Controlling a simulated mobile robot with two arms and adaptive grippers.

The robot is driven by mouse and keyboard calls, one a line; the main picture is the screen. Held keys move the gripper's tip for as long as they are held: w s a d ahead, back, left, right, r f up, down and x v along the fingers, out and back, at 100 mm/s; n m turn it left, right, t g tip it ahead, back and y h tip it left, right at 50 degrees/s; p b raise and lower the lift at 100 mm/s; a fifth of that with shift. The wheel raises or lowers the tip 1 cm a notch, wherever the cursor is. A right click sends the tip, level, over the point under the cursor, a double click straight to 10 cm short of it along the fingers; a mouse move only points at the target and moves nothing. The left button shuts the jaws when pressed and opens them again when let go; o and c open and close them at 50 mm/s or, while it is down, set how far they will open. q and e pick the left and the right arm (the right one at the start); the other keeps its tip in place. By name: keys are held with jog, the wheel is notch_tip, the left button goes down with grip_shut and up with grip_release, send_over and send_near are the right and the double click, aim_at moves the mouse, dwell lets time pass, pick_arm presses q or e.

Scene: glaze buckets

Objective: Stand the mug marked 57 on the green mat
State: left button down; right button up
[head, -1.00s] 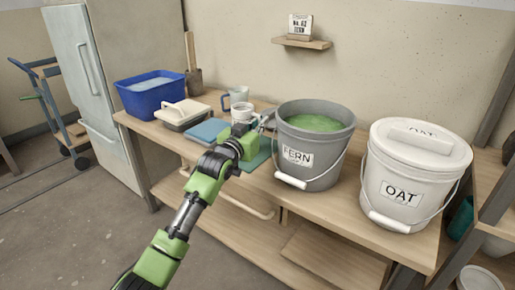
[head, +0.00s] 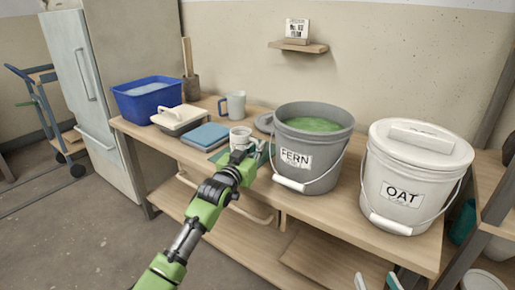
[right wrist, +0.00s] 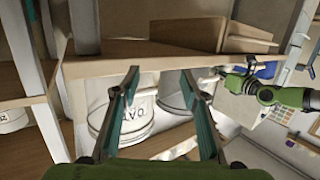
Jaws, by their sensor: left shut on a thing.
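A white mug (head: 240,135) is at the tip of my left gripper (head: 250,149), which is shut on it. The gripper hides its lower part, and I cannot read a number on it. The green mat (head: 218,155) lies on the bench under and around the gripper, mostly hidden. The mug stands over or on it; I cannot tell whether its base touches.
A blue folded cloth or pad (head: 206,136) and a lidded tray (head: 180,118) lie left of the mat. The grey FERN bucket (head: 313,160) stands close on its right, with a grey lid (head: 265,123) behind. The OAT bucket (head: 412,185) is farther right. A blue basin (head: 147,97) stands at left.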

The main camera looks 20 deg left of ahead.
pick_arm(q)
jog(key=c, duration=2.2)
grip_release()
jog(key=shift+r, duration=0.1)
jog(key=shift+s, duration=0.25)
jog(key=s, duration=0.1)
jog(key=s+p, duration=0.1)
jog(key=s, duration=0.3)
jog(key=shift+a+p, duration=0.35)
jog(key=shift+a, duration=0.05)
jog(key=s, duration=0.2)
jog(key=s+p, duration=0.1)
jog(key=s, duration=0.1)
jog(key=s+a, duration=0.1)
jog(key=s, duration=0.1)
jog(key=shift+s, duration=0.15)
pick_arm(e)
jog(key=s+d+f+g+h, duration=0.2)
jog(key=s+d+f+g, duration=0.2)
jog(key=s+f+g, duration=0.4)
notch_tip(320, 180, down, 5)
jog(key=shift+s+d+r, duration=0.15)
jog(key=shift+s+d, duration=0.05)
jog(key=shift+s, duration=0.95)
